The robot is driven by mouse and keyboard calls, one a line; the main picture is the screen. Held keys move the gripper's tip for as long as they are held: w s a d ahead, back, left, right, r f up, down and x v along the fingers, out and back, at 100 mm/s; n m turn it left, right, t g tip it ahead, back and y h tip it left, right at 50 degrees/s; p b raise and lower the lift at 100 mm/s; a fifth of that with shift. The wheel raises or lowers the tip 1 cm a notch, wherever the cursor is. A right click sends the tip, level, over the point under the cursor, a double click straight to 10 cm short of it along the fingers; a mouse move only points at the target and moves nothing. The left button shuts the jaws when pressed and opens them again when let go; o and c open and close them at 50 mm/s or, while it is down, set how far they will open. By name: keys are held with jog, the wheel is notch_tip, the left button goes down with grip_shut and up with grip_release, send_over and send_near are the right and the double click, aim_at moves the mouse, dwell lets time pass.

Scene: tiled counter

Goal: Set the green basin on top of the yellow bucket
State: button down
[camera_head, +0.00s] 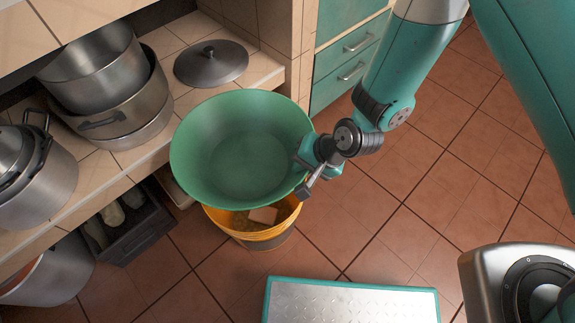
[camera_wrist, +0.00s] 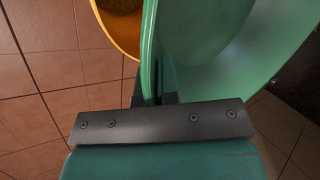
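The green basin (camera_head: 235,150) is wide, round and appears empty. It shows above the yellow bucket (camera_head: 262,238) and covers much of the bucket's mouth in the head view. My gripper (camera_head: 305,178) is at the basin's right rim and is shut on it. In the wrist view the basin's wall (camera_wrist: 205,35) passes between the fingers (camera_wrist: 155,92), and the bucket (camera_wrist: 122,25) shows to the left of it. The bucket stands on the floor, with a pale block inside. I cannot tell whether basin and bucket touch.
Steel pots (camera_head: 95,75) and a grey lid (camera_head: 211,63) stand on the tiled counter (camera_head: 178,30) at left. A dark crate (camera_head: 130,228) is under it. A metal-topped platform (camera_head: 350,304) lies at the front.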

notch_tip(320, 180, down, 13)
jog(key=b, duration=0.9)
jog(key=shift+r+b, duration=0.2)
jog(key=shift+b, duration=0.15)
jog(key=shift+s, duration=0.1)
jog(key=shift+f+b, duration=0.65)
jog(key=shift+f, duration=0.6)
dwell(0.6)
jog(key=c, duration=1.3)
grip_release()
jog(key=p+v, duration=0.6)
jog(key=v, duration=1.1)
jog(key=shift+s+d+r, duration=0.1)
jog(key=shift+d+r, duration=0.05)
jog(key=shift+r, duration=0.05)
